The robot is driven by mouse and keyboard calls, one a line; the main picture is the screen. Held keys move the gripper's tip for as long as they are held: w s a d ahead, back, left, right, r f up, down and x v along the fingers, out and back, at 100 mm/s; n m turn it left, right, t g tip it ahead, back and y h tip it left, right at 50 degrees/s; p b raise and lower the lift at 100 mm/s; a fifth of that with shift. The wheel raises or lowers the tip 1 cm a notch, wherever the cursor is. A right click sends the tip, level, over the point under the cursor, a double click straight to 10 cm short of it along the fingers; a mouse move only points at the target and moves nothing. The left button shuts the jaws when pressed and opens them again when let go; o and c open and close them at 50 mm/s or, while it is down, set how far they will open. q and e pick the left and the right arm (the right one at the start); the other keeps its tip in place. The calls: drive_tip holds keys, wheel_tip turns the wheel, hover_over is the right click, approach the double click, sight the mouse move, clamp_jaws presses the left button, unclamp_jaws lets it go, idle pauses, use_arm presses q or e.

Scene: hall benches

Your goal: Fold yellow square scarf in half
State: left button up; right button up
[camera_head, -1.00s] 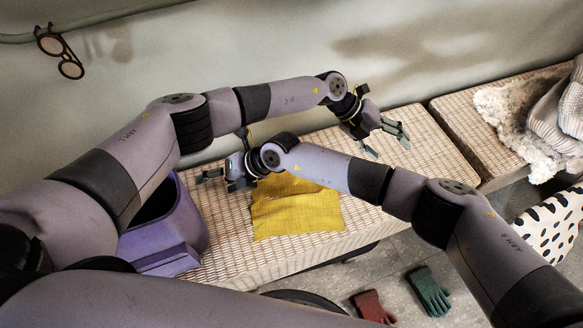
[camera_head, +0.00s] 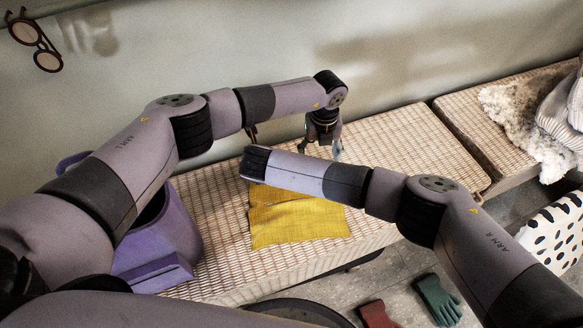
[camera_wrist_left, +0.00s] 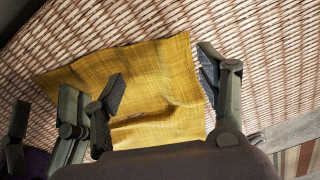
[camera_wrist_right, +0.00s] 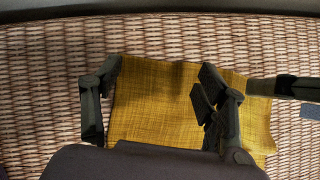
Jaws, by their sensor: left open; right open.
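The yellow scarf (camera_head: 297,222) lies on the woven bench, its far part hidden behind my right forearm in the head view. In the left wrist view the scarf (camera_wrist_left: 155,75) is rumpled, with a raised ridge near the fingers. My left gripper (camera_head: 323,148) is open and points down beyond the scarf; its fingers (camera_wrist_left: 160,80) straddle the scarf in its wrist view. My right gripper is hidden behind its own arm in the head view. In the right wrist view its open fingers (camera_wrist_right: 160,82) stand over the scarf (camera_wrist_right: 150,115). I cannot tell whether any finger touches the cloth.
The woven bench (camera_head: 400,150) is clear right of the scarf. A fluffy cloth (camera_head: 520,118) lies on another bench at right. A red glove (camera_head: 377,315) and green glove (camera_head: 438,300) are on the floor. Glasses (camera_head: 35,45) hang at upper left.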

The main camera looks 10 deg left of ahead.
use_arm(q)
drive_tip(key=shift+f, duration=1.6)
use_arm(e)
drive_tip(key=shift+f, duration=1.6)
use_arm(q)
drive_tip(key=shift+f, duration=0.2)
drive_tip(key=shift+f, duration=0.35)
use_arm(e)
drive_tip(key=shift+s, duration=0.1)
use_arm(q)
drive_tip(key=shift+s+a, duration=0.1)
drive_tip(key=shift+a, duration=0.15)
drive_tip(key=shift+c, duration=1)
use_arm(e)
drive_tip(key=shift+d, duration=0.3)
drive_tip(key=shift+c, duration=0.8)
use_arm(q)
drive_tip(key=shift+a, duration=0.2)
drive_tip(key=shift+c, duration=1)
use_arm(e)
drive_tip(key=shift+d, duration=0.25)
drive_tip(key=shift+c, duration=1)
use_arm(q)
drive_tip(key=shift+s+a, duration=0.15)
drive_tip(key=shift+a, duration=0.15)
drive_tip(key=shift+c, duration=1)
use_arm(e)
drive_tip(key=shift+w+d, duration=0.25)
drive_tip(key=shift+c, duration=1)
